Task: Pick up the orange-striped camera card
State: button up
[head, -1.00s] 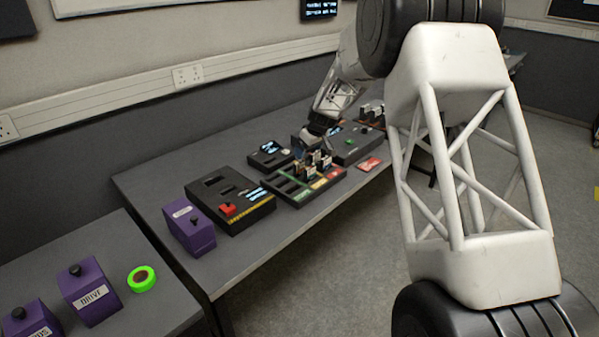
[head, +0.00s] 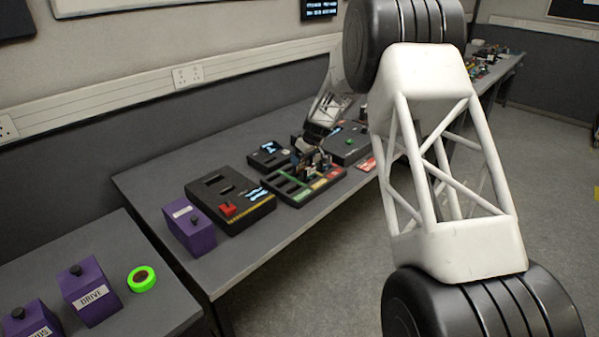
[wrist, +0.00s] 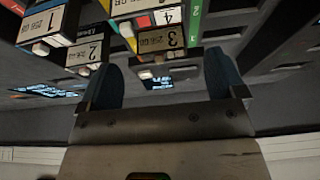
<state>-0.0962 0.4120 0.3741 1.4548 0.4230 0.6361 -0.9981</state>
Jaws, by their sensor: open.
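My gripper (head: 308,150) is over the far part of a black card rack (head: 298,203) with coloured strips. In the wrist view my gripper (wrist: 164,78) has its two blue fingers apart, with nothing clearly held between them. Several camera cards stand ahead: the card labelled 3 (wrist: 160,40) is closest to the gap between the fingers, the card labelled 4 (wrist: 150,17) is just behind it, and cards 2 (wrist: 88,52) and 1 (wrist: 52,28) are to the left. An orange-red patch shows by card 4; I cannot tell for sure which card has the orange stripe.
A black box with a red switch (head: 228,209) and a purple box (head: 188,226) stand left of the rack. Another black device (head: 350,150) stands beyond it, with a red card (head: 367,163) nearby. A green tape roll (head: 141,279) lies on the near table.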

jog(key=shift+a+f, duration=0.1)
jog(key=shift+f, duration=0.1)
jog(key=shift+x, duration=2.55)
jog(key=c, duration=1)
jog(key=shift+r, duration=0.1)
jog(key=shift+r, duration=4.9)
